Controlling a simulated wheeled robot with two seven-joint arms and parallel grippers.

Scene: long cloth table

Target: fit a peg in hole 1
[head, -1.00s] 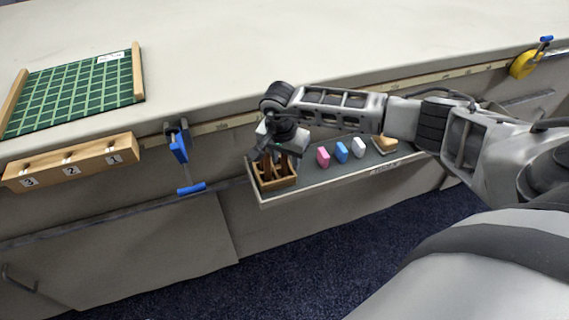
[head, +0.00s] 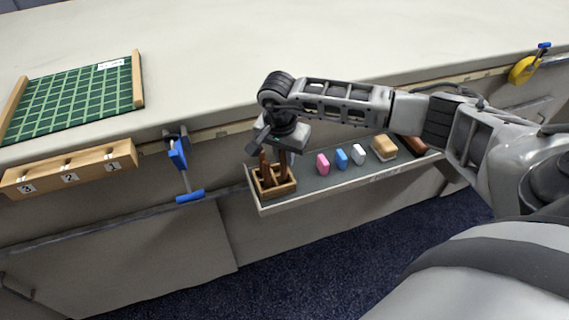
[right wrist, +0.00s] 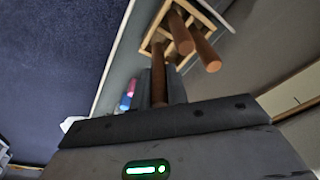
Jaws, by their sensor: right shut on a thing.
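A wooden peg block (head: 95,168) with labels 3, 2 and 1 hangs on the table's front edge at the left of the head view; label 1 (head: 118,158) is at its right end. A small divided wooden box (head: 292,187) stands on the shelf with brown pegs upright in it. My right gripper (head: 270,148) is above this box. In the right wrist view my right gripper is shut on a brown peg (right wrist: 158,78); other pegs (right wrist: 180,34) stand nearby in the box (right wrist: 207,14). I cannot tell whether the held peg's lower end is clear of the box. My left gripper is out of view.
On the shelf (head: 320,190) stand a pink block (head: 322,164), a blue block (head: 341,159), a white block (head: 358,154) and a tan block (head: 384,148). A blue clamp (head: 178,155) hangs between peg block and shelf. A green gridded board (head: 75,95) lies on the table.

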